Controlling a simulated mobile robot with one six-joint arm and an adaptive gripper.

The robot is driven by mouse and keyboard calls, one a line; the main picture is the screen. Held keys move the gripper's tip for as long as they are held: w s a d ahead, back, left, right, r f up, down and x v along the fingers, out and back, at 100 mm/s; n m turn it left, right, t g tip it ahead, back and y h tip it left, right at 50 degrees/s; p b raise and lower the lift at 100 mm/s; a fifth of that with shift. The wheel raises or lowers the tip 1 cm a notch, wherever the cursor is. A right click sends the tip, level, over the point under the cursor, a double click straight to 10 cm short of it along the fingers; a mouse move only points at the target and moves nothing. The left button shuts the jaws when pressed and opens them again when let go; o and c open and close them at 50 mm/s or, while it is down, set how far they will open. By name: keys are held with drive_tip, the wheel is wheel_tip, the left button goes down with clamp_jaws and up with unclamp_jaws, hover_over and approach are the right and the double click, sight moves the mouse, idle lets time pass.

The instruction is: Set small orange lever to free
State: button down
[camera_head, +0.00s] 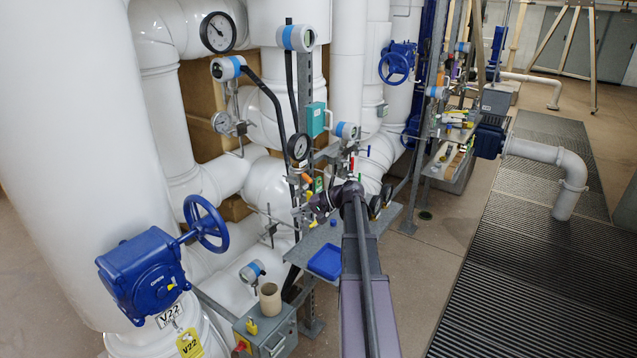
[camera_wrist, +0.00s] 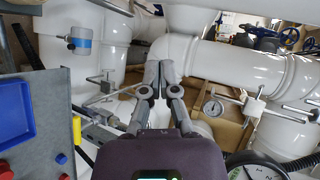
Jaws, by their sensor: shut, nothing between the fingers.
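My gripper (camera_head: 312,206) is at the end of my arm, in front of the white pipes, above and behind the grey shelf. In the wrist view its two fingertips (camera_wrist: 160,72) are together with nothing between them. A small yellow handle (camera_wrist: 77,130) shows at the grey shelf's edge in the wrist view, left of and apart from my fingers. Small red and green parts (camera_head: 318,184) sit close to my gripper in the head view. My wrist and arm partly hide this area.
A blue tray (camera_head: 326,261) lies on the grey shelf (camera_head: 300,252). A blue handwheel valve (camera_head: 140,272) stands at left, and a grey box (camera_head: 268,334) with a yellow handle below. Gauges (camera_head: 298,147) and thin tubing crowd around my gripper.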

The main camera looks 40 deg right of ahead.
sight(309, 177)
drive_tip(key=s+d+r+m+t+b, duration=0.1)
drive_tip(key=s+d+r+t, duration=0.1)
drive_tip(key=d, duration=0.8)
drive_tip(key=s+d+r+m+t, duration=0.2)
drive_tip(key=d+r+t, duration=0.1)
drive_tip(key=d, duration=0.8)
drive_tip(key=shift+s+d+r+t+b, duration=0.2)
drive_tip(key=shift+d+r+t+b, duration=0.15)
drive_tip(key=shift+t, duration=0.35)
drive_tip(key=shift+a, duration=0.1)
drive_tip(key=x, duration=0.4)
drive_tip(key=s+a+x, duration=0.1)
drive_tip(key=x, duration=0.3)
drive_tip(key=a+x, duration=0.1)
drive_tip(key=x, duration=0.3)
drive_tip(key=shift+s, duration=0.1)
drive_tip(key=shift+a, duration=0.5)
drive_tip(key=shift+d, duration=0.1)
